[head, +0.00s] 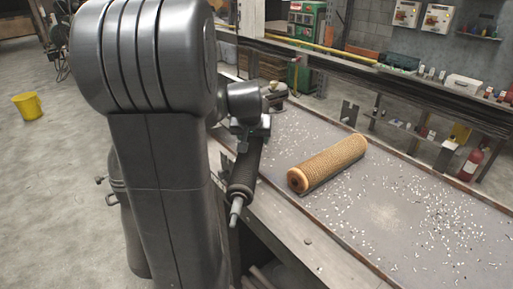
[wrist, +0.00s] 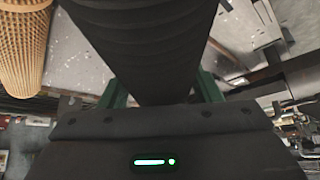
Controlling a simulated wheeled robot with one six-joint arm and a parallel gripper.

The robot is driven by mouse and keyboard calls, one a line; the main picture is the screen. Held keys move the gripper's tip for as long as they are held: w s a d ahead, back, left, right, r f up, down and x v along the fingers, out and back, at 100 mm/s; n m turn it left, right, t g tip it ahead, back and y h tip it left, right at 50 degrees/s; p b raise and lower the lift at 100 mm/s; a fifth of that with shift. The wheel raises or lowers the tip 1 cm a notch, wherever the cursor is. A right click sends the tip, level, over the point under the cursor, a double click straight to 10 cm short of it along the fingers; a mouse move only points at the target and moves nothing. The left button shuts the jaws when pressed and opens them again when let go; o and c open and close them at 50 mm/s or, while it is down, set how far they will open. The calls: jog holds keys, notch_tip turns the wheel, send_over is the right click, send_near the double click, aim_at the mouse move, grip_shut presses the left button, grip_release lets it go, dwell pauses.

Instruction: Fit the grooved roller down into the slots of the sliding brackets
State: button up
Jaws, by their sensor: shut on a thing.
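My gripper (head: 252,127) is shut on the dark grooved roller (head: 245,170) near the left edge of the workbench. The roller tilts down toward the camera, its bare metal shaft end (head: 236,214) hanging by the bench edge. In the wrist view the ribbed roller (wrist: 140,45) passes between the green-edged fingers (wrist: 162,92). A grey upright plate (head: 349,112) stands at the bench's far side and another (head: 445,153) farther right; they may be the sliding brackets, but I cannot make out slots. The roller is apart from both. My arm hides part of the bench's left end.
A tan mesh tube (head: 330,162) lies on the bench right of the roller; it also shows in the wrist view (wrist: 20,45). White bits litter the bench top (head: 385,215). A rail and shelf (head: 400,80) run behind. A yellow bucket (head: 28,106) stands on the floor.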

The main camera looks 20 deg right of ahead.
jog(key=shift+f, duration=1.9)
jog(key=shift+f+b, duration=0.35)
jog(key=shift+b, duration=0.05)
jog(key=o, duration=1.7)
jog(key=shift+f, duration=0.1)
